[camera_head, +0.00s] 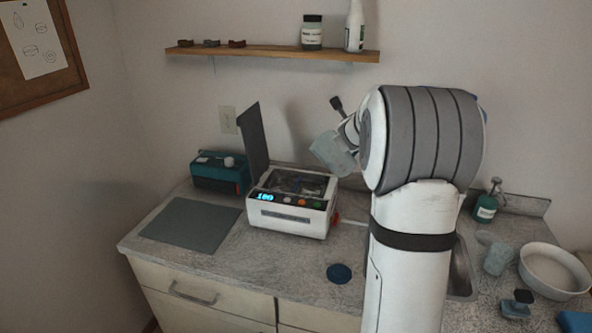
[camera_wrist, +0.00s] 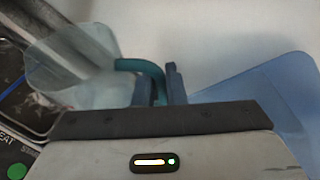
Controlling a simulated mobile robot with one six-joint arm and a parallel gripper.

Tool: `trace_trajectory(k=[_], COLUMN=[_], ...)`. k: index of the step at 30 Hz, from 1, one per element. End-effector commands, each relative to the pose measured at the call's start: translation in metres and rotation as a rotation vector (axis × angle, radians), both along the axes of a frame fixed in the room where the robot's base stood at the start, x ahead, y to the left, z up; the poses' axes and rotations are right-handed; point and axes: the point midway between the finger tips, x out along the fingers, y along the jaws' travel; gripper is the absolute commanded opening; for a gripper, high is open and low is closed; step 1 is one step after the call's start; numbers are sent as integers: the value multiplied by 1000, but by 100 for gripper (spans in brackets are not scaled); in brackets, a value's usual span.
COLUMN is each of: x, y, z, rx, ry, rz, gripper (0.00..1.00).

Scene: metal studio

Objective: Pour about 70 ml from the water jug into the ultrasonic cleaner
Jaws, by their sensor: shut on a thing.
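The ultrasonic cleaner (camera_head: 288,218) is a white box on the counter with its dark lid (camera_head: 252,143) standing open at the left. Its basin is open and its display shows blue digits. The water jug (camera_head: 333,153) is translucent and pale, held tilted above the cleaner's right rear side. In the wrist view the jug (camera_wrist: 75,65) has its mouth toward the cleaner at the left, and its teal handle (camera_wrist: 140,66) is between my fingers. My gripper (camera_wrist: 158,88) is shut on that handle. I cannot make out a water stream or the level.
A teal and dark box (camera_head: 218,172) stands behind left of the cleaner, and a grey mat (camera_head: 192,225) lies in front of it. A dark blue round thing (camera_head: 339,273) lies near the front edge. A soap bottle (camera_head: 487,205) and a white bowl (camera_head: 552,270) are at the right.

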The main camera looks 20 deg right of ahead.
Motion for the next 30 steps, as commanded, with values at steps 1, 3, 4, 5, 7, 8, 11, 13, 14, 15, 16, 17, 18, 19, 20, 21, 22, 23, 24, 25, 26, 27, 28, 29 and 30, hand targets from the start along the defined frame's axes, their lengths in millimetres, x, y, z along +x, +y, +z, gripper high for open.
trace_trajectory(k=[1, 3, 4, 5, 7, 8, 11, 13, 14, 15, 16, 17, 18, 19, 20, 21, 22, 23, 24, 25, 26, 27, 28, 29, 30], x=[1, 3, 4, 5, 6, 6, 9, 10, 11, 12, 13, 13, 13, 13, 13, 13, 13, 13, 14, 14, 14, 14, 14, 15, 15], y=[3, 8, 9, 11, 15, 16, 21, 25, 27, 30, 31, 33, 33, 33, 33, 33, 34, 34, 35, 35, 36, 36, 36, 37, 37], z=[4, 4, 4, 6, -2, -5, -10, -11, -9, -8, -8, -9, -12, -13, -13, -13, -13, -13, -13, -13, -14, -14, -13, -13, -13], rx=[-29, -74, -92, -112, -157, -177, -240, -284, -304, -329, -348, -367, -376, -380, -384, -390, -393, -396, -401, -405, -409, -414, -418, -422, -429], ry=[14, 33, 41, 47, 65, 72, 94, 110, 117, 126, 133, 139, 143, 144, 145, 148, 149, 150, 152, 153, 155, 157, 159, 161, 163], rz=[0, 2, 2, 3, 4, 4, 5, 6, 6, 7, 7, 7, 5, 5, 4, 5, 4, 4, 4, 5, 5, 6, 5, 5, 4], gripper=[0, 0, 0, 0, 0, 0, 0, 0, 0, 0, 0, 0, 0, 0, 0, 0, 0, 0, 0, 0, 0, 0, 0, 0, 0])
